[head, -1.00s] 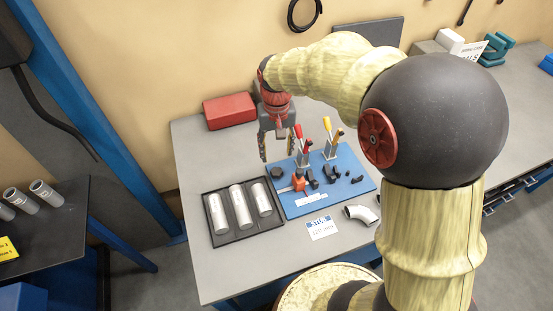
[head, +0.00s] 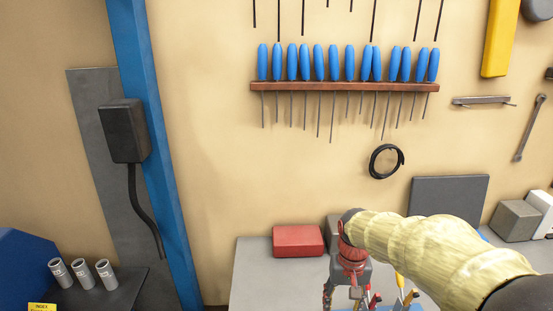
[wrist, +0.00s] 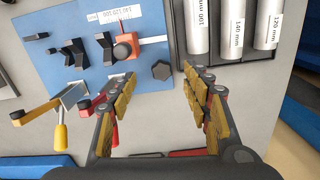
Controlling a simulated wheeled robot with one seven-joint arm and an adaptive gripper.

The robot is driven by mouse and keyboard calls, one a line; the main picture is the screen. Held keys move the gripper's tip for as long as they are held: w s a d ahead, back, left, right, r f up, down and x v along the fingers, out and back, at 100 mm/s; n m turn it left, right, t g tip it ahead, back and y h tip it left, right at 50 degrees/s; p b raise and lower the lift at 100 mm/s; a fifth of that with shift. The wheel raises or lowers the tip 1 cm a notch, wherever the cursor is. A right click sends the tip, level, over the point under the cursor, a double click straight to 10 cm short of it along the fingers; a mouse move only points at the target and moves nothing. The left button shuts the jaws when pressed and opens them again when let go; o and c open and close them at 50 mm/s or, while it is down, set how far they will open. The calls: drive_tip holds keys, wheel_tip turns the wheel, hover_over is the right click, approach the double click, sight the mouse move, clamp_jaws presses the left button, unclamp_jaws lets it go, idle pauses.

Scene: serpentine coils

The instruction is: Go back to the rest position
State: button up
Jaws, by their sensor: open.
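My gripper (wrist: 158,100) is open and empty in the wrist view, its padded fingers spread above the bench between a blue board and a dark tray. In the head view my gripper (head: 342,295) shows at the bottom edge, partly cut off. The blue board (wrist: 100,15) carries black parts, a red-orange clamp (wrist: 125,45), a black hexagonal piece (wrist: 161,70) and toggle clamps with a yellow handle (wrist: 61,136) and a red handle. Silver tubes (wrist: 236,25) with length labels lie in the dark tray (wrist: 220,77) at the upper right.
A red box (head: 298,240) sits at the back of the grey bench (head: 262,275). Blue-handled screwdrivers hang in a wooden rack (head: 340,87) on the wall. A blue post (head: 150,150) stands at left, beside a dark side table (head: 120,290) with grey tubes (head: 82,273).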

drive_tip(key=s+r+n+t, duration=0.1)
drive_tip(key=s+r+t, duration=0.4)
drive_tip(key=s+r, duration=0.9)
drive_tip(key=shift+s+t, duration=0.4)
drive_tip(key=shift+s, duration=1.7)
